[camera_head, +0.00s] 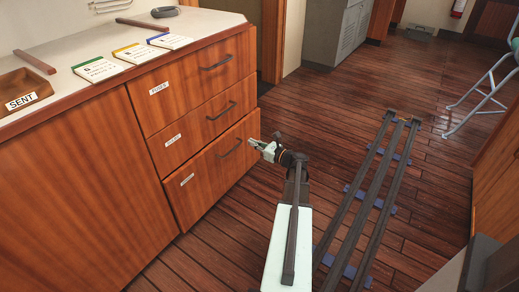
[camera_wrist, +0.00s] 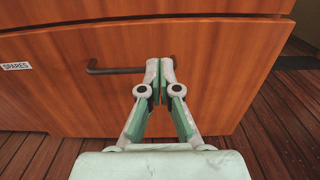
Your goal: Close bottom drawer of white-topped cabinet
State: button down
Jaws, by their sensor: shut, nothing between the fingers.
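The white-topped cabinet (camera_head: 85,37) stands at the left in the head view, with three wooden drawers. Its bottom drawer (camera_head: 207,178) stands a little out from the front. The drawer's dark bar handle (camera_head: 231,149) also shows in the wrist view (camera_wrist: 112,71), left of and partly behind the fingers. In the wrist view the drawer front (camera_wrist: 225,90) has a label reading SPARES. My gripper (camera_head: 253,144) is shut and empty in front of the drawer's right half, and in the wrist view (camera_wrist: 160,64) its fingertips are together. I cannot tell whether they touch the front.
Floor rails (camera_head: 373,190) run to the right of my arm. A folding chair (camera_head: 485,90) stands at the far right. Books (camera_head: 98,68) and a SENT tray (camera_head: 24,90) lie on the cabinet top. The wooden floor beyond the cabinet is open.

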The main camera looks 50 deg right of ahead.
aim_at(233, 133)
jog(key=w+b, duration=0.1)
jog(key=w, duration=0.3)
jog(key=w+b, duration=0.1)
jog(key=w, duration=0.2)
jog(key=shift+w+a+f+b, duration=0.1)
jog(key=shift+a+f+b, duration=0.05)
jog(key=shift+a+b, duration=0.2)
jog(key=shift+w, duration=0.6)
jog(key=shift+r, duration=0.2)
jog(key=w+p, duration=0.1)
jog(key=w, duration=0.1)
jog(key=shift+w+a+r+p, duration=0.1)
jog(key=shift+w+p, duration=0.2)
jog(key=shift+p, duration=0.05)
jog(key=shift+w, duration=0.2)
jog(key=shift+s, duration=0.1)
